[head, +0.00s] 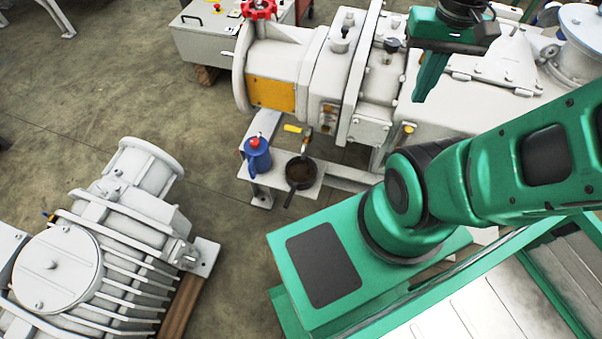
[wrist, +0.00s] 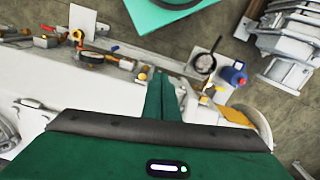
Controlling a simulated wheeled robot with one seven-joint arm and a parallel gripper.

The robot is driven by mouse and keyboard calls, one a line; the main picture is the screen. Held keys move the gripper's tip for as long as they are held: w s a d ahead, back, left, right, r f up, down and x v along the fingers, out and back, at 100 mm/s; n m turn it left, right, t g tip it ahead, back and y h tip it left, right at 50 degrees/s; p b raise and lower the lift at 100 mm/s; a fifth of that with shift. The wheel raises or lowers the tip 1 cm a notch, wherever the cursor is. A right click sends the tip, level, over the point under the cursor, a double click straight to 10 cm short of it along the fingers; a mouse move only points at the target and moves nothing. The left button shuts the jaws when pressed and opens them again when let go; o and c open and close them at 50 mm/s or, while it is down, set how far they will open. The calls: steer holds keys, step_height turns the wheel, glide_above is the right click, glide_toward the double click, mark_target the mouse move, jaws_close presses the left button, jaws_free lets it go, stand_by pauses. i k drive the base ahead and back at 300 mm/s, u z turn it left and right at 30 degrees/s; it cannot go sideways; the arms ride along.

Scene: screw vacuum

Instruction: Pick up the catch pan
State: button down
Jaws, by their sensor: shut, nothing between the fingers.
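The catch pan (head: 301,171) is a small dark round pan with a brownish inside and a handle toward the front. It sits on a light grey ledge (head: 262,187) at the foot of the pump, and it also shows in the wrist view (wrist: 205,64). My gripper (head: 420,97) is up and to the right of the pan, in front of the white pump body, with its green fingers pointing down. The fingers are together and empty. In the wrist view my gripper (wrist: 164,80) points toward the pump's side, with the pan to the right of the fingertips, apart from them.
A blue can with a red top (head: 257,155) stands close left of the pan. The large white pump (head: 300,60) with a red handwheel (head: 259,8) rises behind the ledge. A second grey pump (head: 100,250) stands at lower left. Open floor (head: 215,130) lies between them.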

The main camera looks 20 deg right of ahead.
mark_target(300, 174)
steer(key=u, duration=1.1)
steer(key=k, duration=0.9)
steer(key=z, duration=0.7)
